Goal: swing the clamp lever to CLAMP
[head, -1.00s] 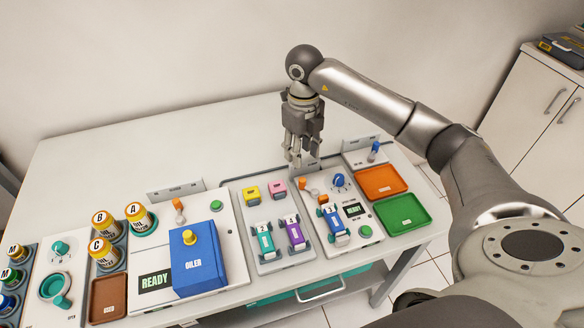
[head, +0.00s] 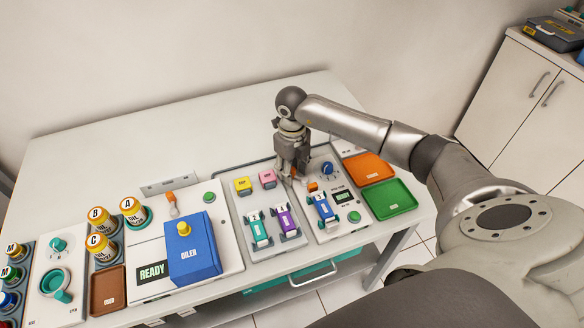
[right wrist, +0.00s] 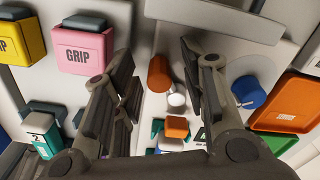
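The orange-handled lever (right wrist: 159,74) on the right-hand board stands between the spread fingers of my right gripper (right wrist: 160,62) in the right wrist view. Its white ball-like part (right wrist: 177,100) shows beside the handle. The fingers stand apart on either side, with visible gaps to the lever. In the head view my right gripper (head: 291,179) points down over the back of this board (head: 327,228) and mostly hides the lever. The CLAMP marking cannot be read. My left gripper is not in view.
A blue knob (head: 327,168) and an orange block (head: 313,186) sit close to my right gripper. A pink GRIP block (head: 267,177) is to its left. A blue car (head: 324,208) stands in front. Orange (head: 368,167) and green (head: 387,198) trays lie right. The table's back is clear.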

